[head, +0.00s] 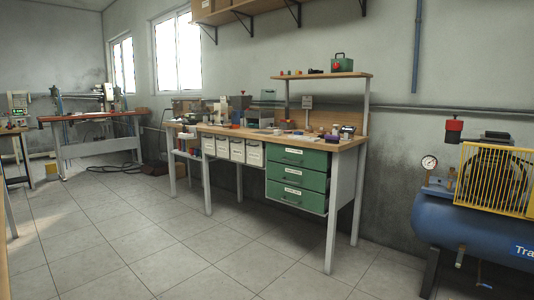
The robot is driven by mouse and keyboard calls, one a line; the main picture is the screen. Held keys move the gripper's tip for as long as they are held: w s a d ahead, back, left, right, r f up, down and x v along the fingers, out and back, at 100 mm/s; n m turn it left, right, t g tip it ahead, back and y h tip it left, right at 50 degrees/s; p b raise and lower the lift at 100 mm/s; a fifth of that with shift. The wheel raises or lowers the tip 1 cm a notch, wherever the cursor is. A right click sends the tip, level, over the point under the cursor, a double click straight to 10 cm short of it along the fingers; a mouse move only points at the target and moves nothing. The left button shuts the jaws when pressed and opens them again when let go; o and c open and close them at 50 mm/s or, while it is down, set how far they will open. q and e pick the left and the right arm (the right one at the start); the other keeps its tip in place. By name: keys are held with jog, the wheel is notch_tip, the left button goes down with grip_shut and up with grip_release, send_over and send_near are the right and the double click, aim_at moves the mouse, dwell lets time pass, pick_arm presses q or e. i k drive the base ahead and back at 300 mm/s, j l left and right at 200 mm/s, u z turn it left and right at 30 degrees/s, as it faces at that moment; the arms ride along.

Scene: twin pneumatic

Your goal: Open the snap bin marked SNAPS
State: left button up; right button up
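Several off-white bins (238,150) hang side by side under the front edge of a wooden-topped workbench (345,143), left of its green drawers. Each bin seems to have a small label and a dark handle or catch on its front. The labels are too small to read, so I cannot tell which bin is marked SNAPS. The bins look closed. Neither of my grippers is in view.
A green three-drawer unit (297,175) sits under the bench's right side. A blue compressor (470,228) stands at the right by the wall. Clutter covers the benchtop. The tiled floor (170,250) before the bench is clear. Another bench (100,150) stands far left.

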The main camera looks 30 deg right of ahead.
aim_at(238, 147)
jog(key=i+l+z, duration=0.1)
jog(key=i+z, duration=0.25)
jog(key=i, duration=0.25)
jog(key=i+z, duration=0.35)
jog(key=i, duration=0.3)
jog(key=i+j, duration=0.1)
jog(key=i, duration=0.35)
jog(key=i+j, duration=0.1)
jog(key=i, duration=0.35)
jog(key=i+j, duration=0.15)
jog(key=i, duration=0.35)
jog(key=l+z, duration=0.05)
